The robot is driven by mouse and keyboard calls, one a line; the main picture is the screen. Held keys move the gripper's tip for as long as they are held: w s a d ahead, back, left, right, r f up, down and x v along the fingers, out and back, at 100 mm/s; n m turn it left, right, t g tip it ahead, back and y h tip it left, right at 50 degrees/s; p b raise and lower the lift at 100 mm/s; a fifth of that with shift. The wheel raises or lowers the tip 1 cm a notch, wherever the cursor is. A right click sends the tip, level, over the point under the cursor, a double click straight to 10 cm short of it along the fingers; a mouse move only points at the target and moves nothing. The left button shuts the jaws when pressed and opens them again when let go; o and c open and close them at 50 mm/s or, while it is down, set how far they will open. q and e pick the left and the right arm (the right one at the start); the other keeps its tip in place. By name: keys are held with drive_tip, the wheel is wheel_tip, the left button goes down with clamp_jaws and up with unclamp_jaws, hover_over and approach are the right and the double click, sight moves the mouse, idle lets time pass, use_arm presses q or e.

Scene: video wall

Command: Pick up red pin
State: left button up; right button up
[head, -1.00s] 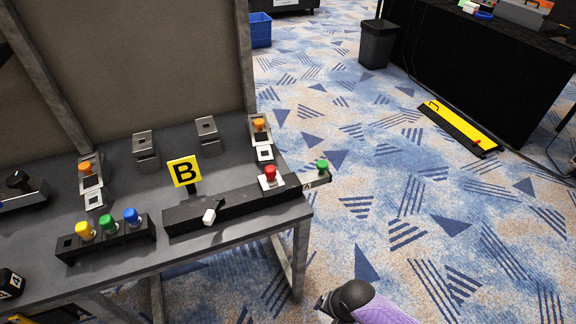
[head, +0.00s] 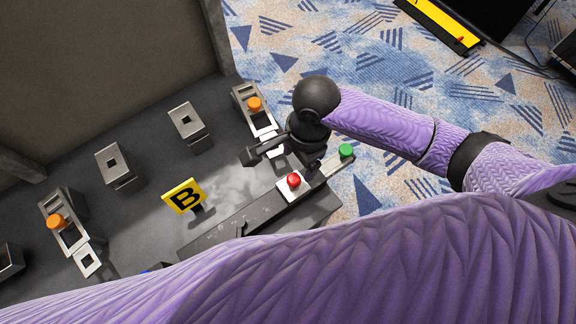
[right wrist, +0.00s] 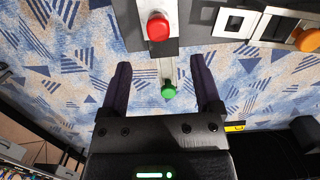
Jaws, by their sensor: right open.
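The red pin (head: 294,180) has a round red head and stands on a white block at the right end of a long dark bar (head: 230,232). In the right wrist view the red pin (right wrist: 158,27) is beyond my fingertips, near the top. My right gripper (head: 281,165) is open and empty over the table's right end, close to the red pin. In the right wrist view its fingers (right wrist: 161,80) are spread, with the green pin (right wrist: 168,90) showing between them. My left gripper is not in view.
The green pin (head: 346,151) stands on a narrow strip beside the red one. Orange pins sit in holders at the right (head: 254,104) and left (head: 56,222). A yellow B sign (head: 184,196) stands left of the bar. My purple arm hides the table front.

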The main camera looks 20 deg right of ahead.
sight(294, 178)
drive_tip(key=f+b, duration=0.1)
drive_tip(key=f, duration=0.1)
drive_tip(key=f+b, duration=0.2)
drive_tip(key=f, duration=0.1)
drive_tip(key=a+f+b, duration=0.1)
drive_tip(key=f, duration=0.2)
drive_tip(key=shift+s+f, duration=0.25)
drive_tip(key=shift+s, duration=0.05)
drive_tip(key=shift+f, duration=0.15)
drive_tip(key=shift+c, duration=0.3)
clamp_jaws()
